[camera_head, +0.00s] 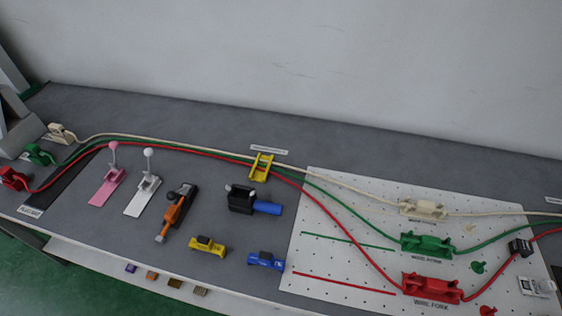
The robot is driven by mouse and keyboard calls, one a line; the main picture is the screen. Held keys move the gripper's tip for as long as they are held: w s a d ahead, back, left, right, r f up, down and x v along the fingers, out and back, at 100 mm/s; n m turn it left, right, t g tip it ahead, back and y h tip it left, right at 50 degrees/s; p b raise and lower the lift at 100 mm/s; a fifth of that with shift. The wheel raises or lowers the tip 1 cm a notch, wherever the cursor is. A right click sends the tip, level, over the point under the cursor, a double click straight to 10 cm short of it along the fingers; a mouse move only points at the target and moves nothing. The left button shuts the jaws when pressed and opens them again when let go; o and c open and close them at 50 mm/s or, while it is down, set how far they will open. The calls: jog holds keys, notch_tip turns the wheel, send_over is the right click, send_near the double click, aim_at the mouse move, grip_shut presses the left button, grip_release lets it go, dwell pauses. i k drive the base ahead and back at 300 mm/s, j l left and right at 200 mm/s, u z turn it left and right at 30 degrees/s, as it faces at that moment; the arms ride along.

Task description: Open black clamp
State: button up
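A black clamp-like fixture (240,198) stands near the middle of the table, with a blue handle (267,208) pointing right and light parts on its top. A smaller black block (520,248) sits at the far right by the red cable. Which of the two the task calls the black clamp, I cannot tell. Whether either is open or closed is too small to tell. My gripper is not in view.
An orange and black lever fixture (177,208), a white lever (145,190) and a pink lever (108,185) stand left of the black fixture. Yellow (207,245) and blue (265,260) blocks lie in front. Cables run behind it through a yellow bracket (261,167) to a white board (330,215).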

aim_at(171, 196)
jog(key=u, duration=1.05)
jog(key=l, duration=0.1)
